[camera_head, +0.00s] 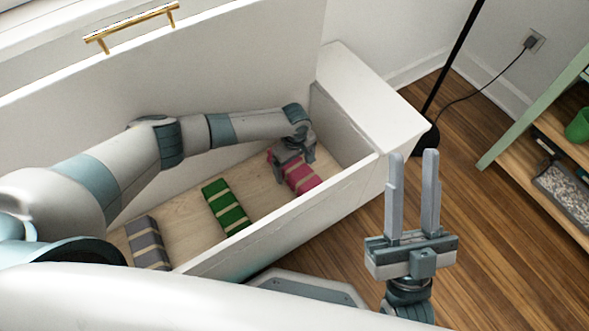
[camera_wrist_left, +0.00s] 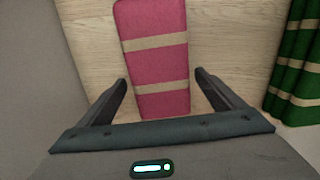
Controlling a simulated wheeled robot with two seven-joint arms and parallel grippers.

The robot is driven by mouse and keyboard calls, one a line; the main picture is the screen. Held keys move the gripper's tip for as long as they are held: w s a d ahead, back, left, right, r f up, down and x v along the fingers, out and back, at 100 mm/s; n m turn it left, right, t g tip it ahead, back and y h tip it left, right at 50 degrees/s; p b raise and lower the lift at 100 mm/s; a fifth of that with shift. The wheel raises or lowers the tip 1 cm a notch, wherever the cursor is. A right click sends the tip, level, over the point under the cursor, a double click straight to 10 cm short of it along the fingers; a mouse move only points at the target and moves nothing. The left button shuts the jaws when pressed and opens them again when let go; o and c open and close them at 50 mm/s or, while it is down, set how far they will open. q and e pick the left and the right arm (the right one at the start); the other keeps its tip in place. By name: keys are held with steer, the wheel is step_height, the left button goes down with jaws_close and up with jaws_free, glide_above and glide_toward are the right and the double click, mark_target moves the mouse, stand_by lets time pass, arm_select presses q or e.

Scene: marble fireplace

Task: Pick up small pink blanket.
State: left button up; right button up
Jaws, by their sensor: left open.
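The small pink blanket (camera_head: 302,179) is a folded pink bundle with beige bands, lying on the wooden floor of a white chest. It also shows in the left wrist view (camera_wrist_left: 157,65). My left gripper (camera_head: 297,165) reaches down into the chest over it. In the left wrist view its fingers (camera_wrist_left: 164,88) are open, one on each side of the near end of the blanket, with gaps on both sides. My right gripper (camera_head: 413,157) is outside the chest, pointing up, its two fingers parted and empty.
A green banded bundle (camera_head: 228,206) and a grey one (camera_head: 147,244) lie in the chest (camera_head: 283,225), left of the pink one. The chest walls surround them; the raised lid has a gold handle (camera_head: 133,28). A black lamp stand (camera_head: 432,120) and a shelf (camera_head: 530,160) are at right.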

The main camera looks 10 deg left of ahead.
arm_select(q)
steer(key=c, duration=1.3)
steer(key=shift+o, duration=0.2)
steer(key=shift+r, duration=0.1)
